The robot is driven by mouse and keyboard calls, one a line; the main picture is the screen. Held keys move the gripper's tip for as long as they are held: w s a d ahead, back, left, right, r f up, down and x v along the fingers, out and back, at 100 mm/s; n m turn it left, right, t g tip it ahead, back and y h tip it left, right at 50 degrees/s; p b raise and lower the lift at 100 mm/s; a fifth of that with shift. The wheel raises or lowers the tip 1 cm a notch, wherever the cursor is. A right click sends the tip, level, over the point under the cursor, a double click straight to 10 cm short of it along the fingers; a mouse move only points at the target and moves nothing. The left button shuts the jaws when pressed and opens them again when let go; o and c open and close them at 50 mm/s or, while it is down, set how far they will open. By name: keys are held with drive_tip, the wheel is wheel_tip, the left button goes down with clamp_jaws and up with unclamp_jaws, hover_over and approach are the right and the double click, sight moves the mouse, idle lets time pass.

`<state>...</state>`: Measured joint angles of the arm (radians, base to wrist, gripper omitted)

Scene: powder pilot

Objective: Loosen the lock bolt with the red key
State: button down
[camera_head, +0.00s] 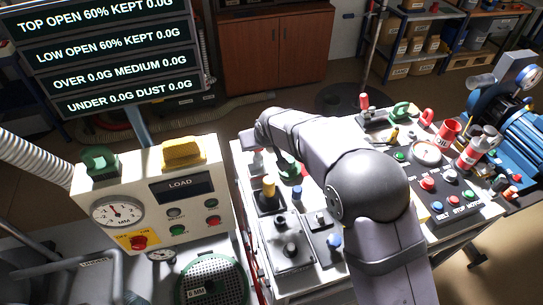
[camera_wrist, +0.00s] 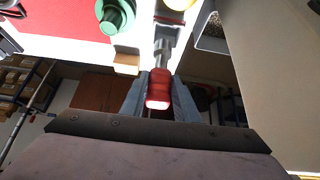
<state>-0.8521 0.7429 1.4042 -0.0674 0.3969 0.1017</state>
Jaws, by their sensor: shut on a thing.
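In the wrist view my gripper (camera_wrist: 160,84) is shut on the red key (camera_wrist: 159,92), with one grey finger on each side of its red handle. The key's grey metal shaft (camera_wrist: 161,52) points away from me toward a brightly lit white surface. The shaft's far end lies near a pale block and a yellow-and-white round part at the top edge. I cannot tell whether it touches or sits in anything. I cannot pick out the lock bolt in either view. In the head view my arm covers most of the gripper and key.
A green knob (camera_wrist: 115,16) stands close left of the shaft in the wrist view. In the head view a LOAD panel (camera_head: 158,195) is at the left. A crowded control console (camera_head: 440,185) is at the right. A round sieve (camera_head: 212,282) is at the front.

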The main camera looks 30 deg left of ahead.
drive_tip(key=w+d+r+n+g+y+p, duration=0.1)
drive_tip(key=w+d+r+n+g+p, duration=0.15)
drive_tip(key=d+r+n, duration=0.4)
drive_tip(key=w+d+r+n+g+y+p, duration=0.1)
drive_tip(key=d+r+n+g, duration=0.2)
drive_tip(key=d, duration=0.7)
drive_tip(key=s+d+f+n+g+h+b, duration=0.2)
drive_tip(key=s+d+f+n+g+b, duration=0.1)
drive_tip(key=s+d+f+n, duration=0.4)
drive_tip(key=shift+s+d+f+n+g+b, duration=0.35)
drive_tip(key=shift+d+f+n+g, duration=0.2)
drive_tip(key=shift+d+f+n, duration=0.1)
drive_tip(key=shift+f+b, duration=1.55)
drive_tip(key=shift+b, duration=0.1)
drive_tip(key=shift+f+b, duration=0.15)
drive_tip(key=shift+b, duration=0.3)
drive_tip(key=shift+f+b, duration=0.35)
